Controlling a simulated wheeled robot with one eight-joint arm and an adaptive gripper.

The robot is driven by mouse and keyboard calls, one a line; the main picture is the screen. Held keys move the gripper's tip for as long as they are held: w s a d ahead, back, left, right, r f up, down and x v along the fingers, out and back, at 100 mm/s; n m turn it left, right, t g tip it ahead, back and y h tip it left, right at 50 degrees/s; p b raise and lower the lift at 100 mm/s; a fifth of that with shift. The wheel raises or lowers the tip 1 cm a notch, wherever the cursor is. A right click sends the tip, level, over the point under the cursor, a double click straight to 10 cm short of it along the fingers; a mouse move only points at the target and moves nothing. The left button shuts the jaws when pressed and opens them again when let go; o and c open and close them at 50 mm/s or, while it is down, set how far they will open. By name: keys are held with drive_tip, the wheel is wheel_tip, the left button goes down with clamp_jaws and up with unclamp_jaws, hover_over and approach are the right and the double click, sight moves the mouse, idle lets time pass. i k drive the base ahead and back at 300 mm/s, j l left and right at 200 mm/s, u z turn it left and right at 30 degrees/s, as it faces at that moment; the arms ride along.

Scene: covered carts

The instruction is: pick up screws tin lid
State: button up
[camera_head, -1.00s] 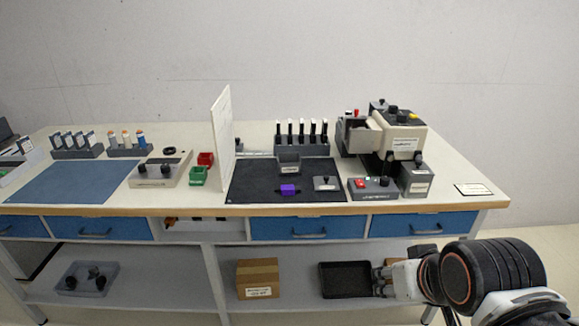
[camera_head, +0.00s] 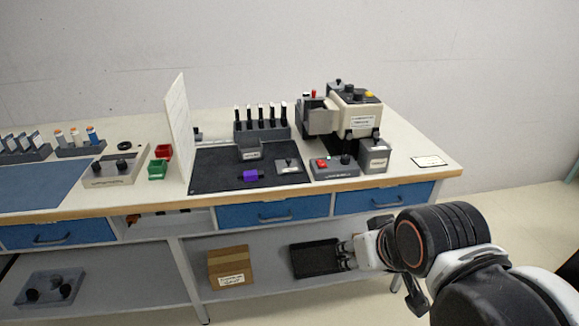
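A small grey flat lid with a dark knob (camera_head: 288,165) lies on the dark mat (camera_head: 225,180) on the bench. A grey lidded box with a black knob (camera_head: 374,156) stands to its right, beside the beige machine. I cannot read their labels, so I cannot tell which one is the screws tin lid. An open grey bin (camera_head: 250,152) stands on the back of the mat. My gripper (camera_head: 346,253) is low at the right, in front of the lower shelf and well below the benchtop. Its fingers are small and partly hidden, and I see nothing clearly held.
A purple part (camera_head: 250,175) lies on the mat near the flat lid. A control box with a red button (camera_head: 334,166) stands right of the mat. A white upright panel (camera_head: 179,130) borders its left side. A black tray (camera_head: 314,260) and a cardboard box (camera_head: 229,267) are on the lower shelf.

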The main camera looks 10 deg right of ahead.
sight(288, 165)
drive_tip(key=i+j+z, duration=0.25)
drive_tip(key=i, duration=0.2)
drive_tip(key=i+j+z, duration=0.3)
drive_tip(key=i+l, duration=0.1)
